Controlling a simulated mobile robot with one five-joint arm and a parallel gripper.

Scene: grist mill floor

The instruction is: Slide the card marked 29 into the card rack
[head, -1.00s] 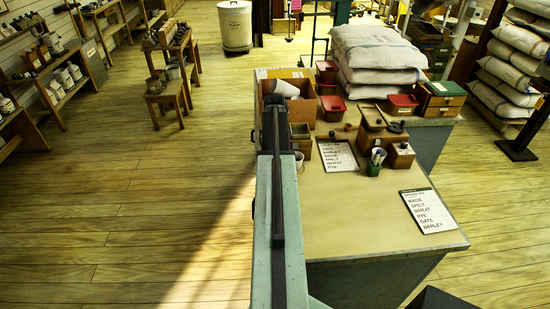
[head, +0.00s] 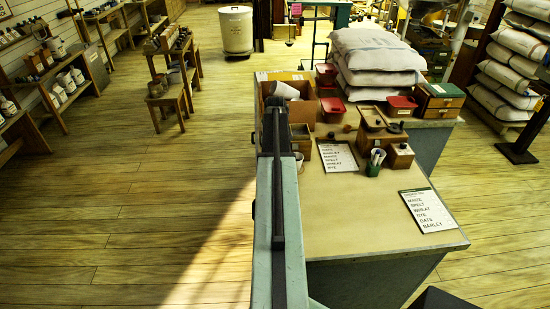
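I cannot make out a card marked 29 or a card rack in the head view. Two white list sheets lie on the worktable (head: 365,225). The nearer sheet (head: 429,210) reads maize, spelt, wheat, rye, oats, barley; the farther sheet (head: 338,156) carries a similar list. No 29 is readable on either. My own column and arm stand up through the middle of the view and hide part of the table's left edge. My gripper is not visible.
A cardboard box (head: 271,91), red bins (head: 400,105), a wooden grinder (head: 378,128), a dark pen cup (head: 373,168) and white sacks (head: 375,55) crowd the table's far part. Its near part is mostly bare. Open plank floor (head: 110,220) lies left, with shelves and a stool (head: 166,100) beyond.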

